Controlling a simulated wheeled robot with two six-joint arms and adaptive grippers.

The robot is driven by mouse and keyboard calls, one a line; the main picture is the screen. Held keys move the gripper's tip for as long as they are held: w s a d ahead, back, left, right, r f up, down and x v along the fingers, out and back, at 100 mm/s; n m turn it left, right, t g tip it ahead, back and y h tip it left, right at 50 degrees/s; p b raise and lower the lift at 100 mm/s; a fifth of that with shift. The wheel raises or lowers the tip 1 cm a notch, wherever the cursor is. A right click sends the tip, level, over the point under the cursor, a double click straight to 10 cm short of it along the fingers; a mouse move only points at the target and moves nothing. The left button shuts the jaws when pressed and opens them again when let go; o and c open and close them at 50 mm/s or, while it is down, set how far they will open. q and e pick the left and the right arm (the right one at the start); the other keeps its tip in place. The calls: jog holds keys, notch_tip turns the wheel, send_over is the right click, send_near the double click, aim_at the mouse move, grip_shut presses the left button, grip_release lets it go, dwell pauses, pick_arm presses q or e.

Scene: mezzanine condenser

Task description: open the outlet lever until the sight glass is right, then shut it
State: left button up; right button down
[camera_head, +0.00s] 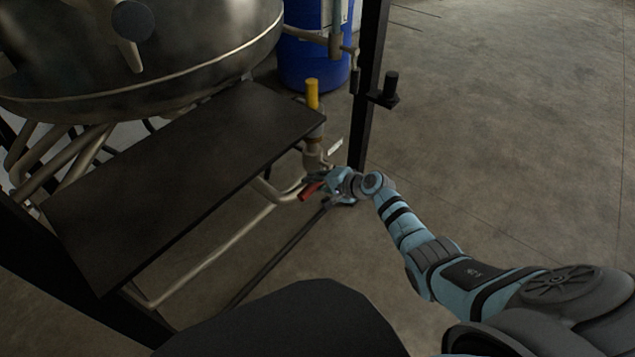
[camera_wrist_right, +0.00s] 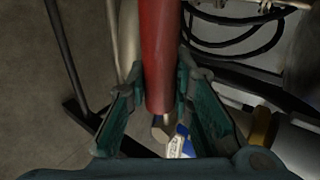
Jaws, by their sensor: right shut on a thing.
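The red lever (camera_head: 311,191), seemingly the outlet lever, sits low on the pipework below the dark shelf's right end. My right gripper (camera_head: 322,186) is shut on it. In the right wrist view the red lever (camera_wrist_right: 159,55) runs between the two fingers, its rounded end towards the palm. A yellow upright piece (camera_head: 312,94) stands on the valve pipe above; I cannot tell whether it is a handle or the sight glass. No liquid level can be read. My left gripper is not in view.
A large metal vessel (camera_head: 150,60) fills the upper left, with a dark flat shelf (camera_head: 180,180) in front. A dark post (camera_head: 368,80) stands just behind my right gripper. A blue drum (camera_head: 312,60) is at the back. The floor to the right is clear.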

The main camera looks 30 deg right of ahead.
jog(key=shift+w+d+r, duration=0.1)
jog(key=shift+w+r, duration=0.1)
jog(key=shift+r, duration=0.15)
jog(key=c, duration=1.4)
grip_release()
jog(key=shift+f, duration=0.1)
jog(key=shift+s, duration=0.1)
jog(key=shift+s, duration=0.1)
jog(key=v, duration=1.1)
jog(key=shift+s+d+r, duration=0.25)
